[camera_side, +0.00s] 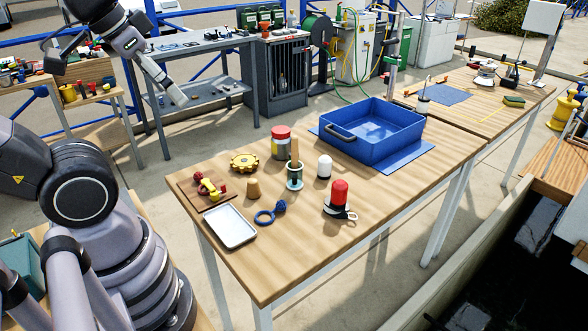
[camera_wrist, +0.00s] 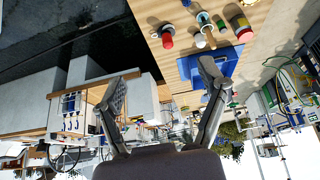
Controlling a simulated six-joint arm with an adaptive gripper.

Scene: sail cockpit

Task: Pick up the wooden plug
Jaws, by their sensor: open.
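The wooden plug (camera_side: 253,188) is a small tan tapered piece standing upright on the wooden table (camera_side: 300,250). It is left of the green and white cup and behind the blue looped cord. My gripper (camera_side: 178,97) is at the upper left of the side view, raised and well away from the plug. In the wrist view my gripper (camera_wrist: 167,70) has its two fingers spread wide with nothing between them. I cannot make out the plug in the wrist view.
A blue bin (camera_side: 402,143) stands farther back. The table's front right is clear.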

